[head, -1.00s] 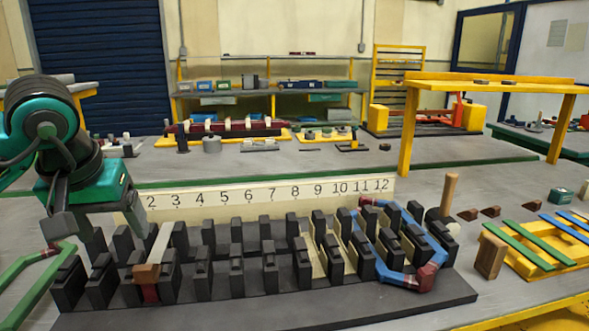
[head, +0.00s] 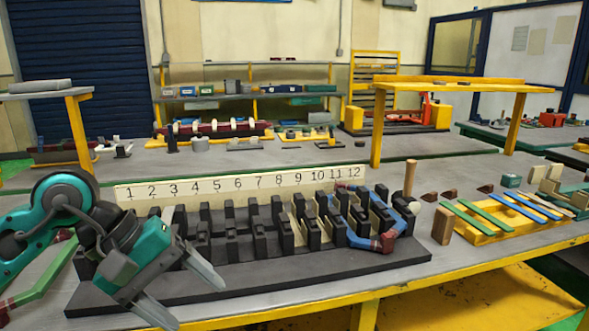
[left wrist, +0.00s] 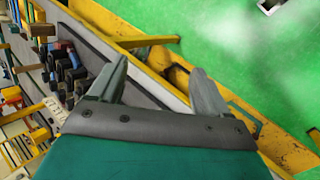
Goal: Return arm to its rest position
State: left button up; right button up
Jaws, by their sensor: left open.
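My left gripper (head: 182,292) is open and empty at the lower left of the head view, over the near left edge of the black slotted stator block (head: 260,268). Its two fingers also show apart in the left wrist view (left wrist: 160,85), with the table edge and green floor beyond them. A blue coil with red ends (head: 372,243) sits around teeth at the block's right end. My right gripper is not in view.
A green coil (head: 40,283) lies at the far left of the table. A wooden block (head: 442,226) and a yellow rack with green and blue strips (head: 490,236) stand to the right. A yellow-framed shelf (head: 375,130) rises behind. The table's front edge is clear on the right.

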pick_arm(q)
jog(key=s+d+r+n+t+h, duration=0.1)
jog(key=d+n+h, duration=0.4)
jog(key=n+h, duration=0.3)
jog(key=s+d+r+n+t+h, duration=0.1)
jog(key=s+d+r+n+h, duration=0.1)
jog(key=d+n+h, duration=0.6)
jog(key=w+a+f+n+t+y, duration=0.2)
jog(key=a+f+n+t+y, duration=0.45)
jog(key=n, duration=1.05)
jog(key=w+a+f+n+t+y, duration=0.2)
jog(key=a+f+n+t+y, duration=0.45)
jog(key=n, duration=0.95)
jog(key=s+a+f+n+g+y, duration=0.1)
jog(key=s+f+n+y, duration=0.1)
jog(key=s+f+n, duration=0.2)
jog(key=s+a+f+n+g+y, duration=0.1)
jog(key=s+f+n+g+y, duration=0.1)
jog(key=f+n, duration=0.4)
jog(key=s+a+f+n+g+y+p, duration=0.1)
jog(key=s+f+n, duration=0.4)
jog(key=f, duration=0.5)
jog(key=s+g+y, duration=0.1)
jog(key=y, duration=0.1)
jog(key=shift+f+y, duration=0.15)
jog(key=shift+y, duration=0.15)
